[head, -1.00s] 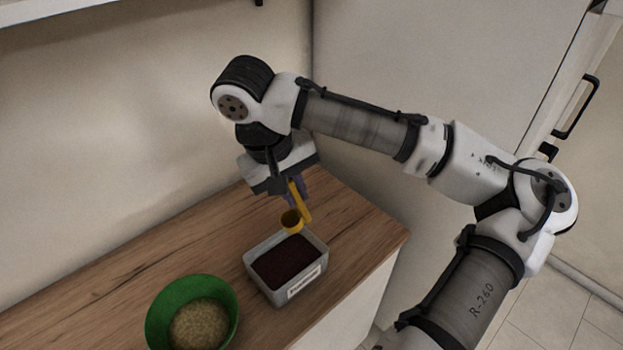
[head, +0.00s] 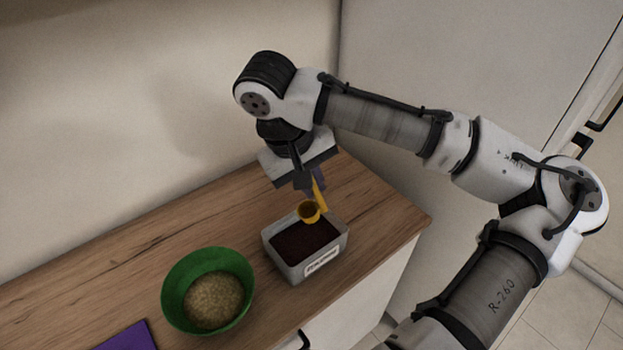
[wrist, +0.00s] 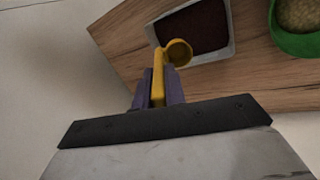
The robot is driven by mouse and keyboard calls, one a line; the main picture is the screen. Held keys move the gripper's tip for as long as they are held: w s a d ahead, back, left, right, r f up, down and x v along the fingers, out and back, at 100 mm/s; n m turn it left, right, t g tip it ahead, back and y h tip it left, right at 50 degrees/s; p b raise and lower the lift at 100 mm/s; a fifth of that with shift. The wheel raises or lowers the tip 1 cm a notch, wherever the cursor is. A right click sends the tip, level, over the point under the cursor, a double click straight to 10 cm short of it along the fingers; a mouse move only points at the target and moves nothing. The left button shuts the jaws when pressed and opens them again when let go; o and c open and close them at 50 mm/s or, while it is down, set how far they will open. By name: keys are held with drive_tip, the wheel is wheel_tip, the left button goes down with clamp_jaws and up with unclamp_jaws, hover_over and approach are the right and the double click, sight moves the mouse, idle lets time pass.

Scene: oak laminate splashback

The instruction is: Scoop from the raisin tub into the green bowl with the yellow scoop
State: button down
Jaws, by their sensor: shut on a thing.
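My gripper (head: 311,186) is shut on the handle of the yellow scoop (head: 309,211); the wrist view shows the purple fingers (wrist: 158,88) on either side of the scoop's handle (wrist: 158,75). The scoop's cup is over the back edge of the raisin tub (head: 285,266); I cannot tell whether it touches. The tub is a grey labelled box of dark raisins (head: 304,239). It also shows in the wrist view (wrist: 228,50). The green bowl (head: 178,277) stands left of the tub and holds a tan, grainy heap (head: 213,300). The inside of the scoop's cup looks empty.
The wooden counter (head: 120,278) ends at the right just past the tub, with a wall behind it. A purple flat item (head: 130,337) lies at the front left, partly out of view. Counter room is free behind and left of the bowl.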

sight(306, 211)
drive_tip(key=shift+f+b, duration=4.5)
drive_tip(key=shift+f, duration=0.65)
drive_tip(key=shift+s+a+r+g+y+p, duration=0.15)
drive_tip(key=shift+a+r+g+y+p, duration=0.15)
drive_tip(key=shift+y+p, duration=0.5)
drive_tip(key=shift+s+a+r+g+y+p, duration=0.1)
drive_tip(key=shift+a+g+y+p, duration=0.1)
drive_tip(key=shift+g+y+p, duration=0.4)
drive_tip(key=shift+w+d+r+p, duration=0.1)
drive_tip(key=shift+d+r+p, duration=0.1)
drive_tip(key=shift+r+p, duration=1.2)
drive_tip(key=shift+w+d+r+p, duration=0.1)
drive_tip(key=shift+d+r+p, duration=0.1)
drive_tip(key=shift+r+p, duration=1.1)
drive_tip(key=shift+w+d+r+p, duration=0.1)
drive_tip(key=shift+d+r+p, duration=0.1)
drive_tip(key=shift+r+p, duration=1.2)
drive_tip(key=shift+r, duration=0.1)
drive_tip(key=shift+d, duration=0.1)
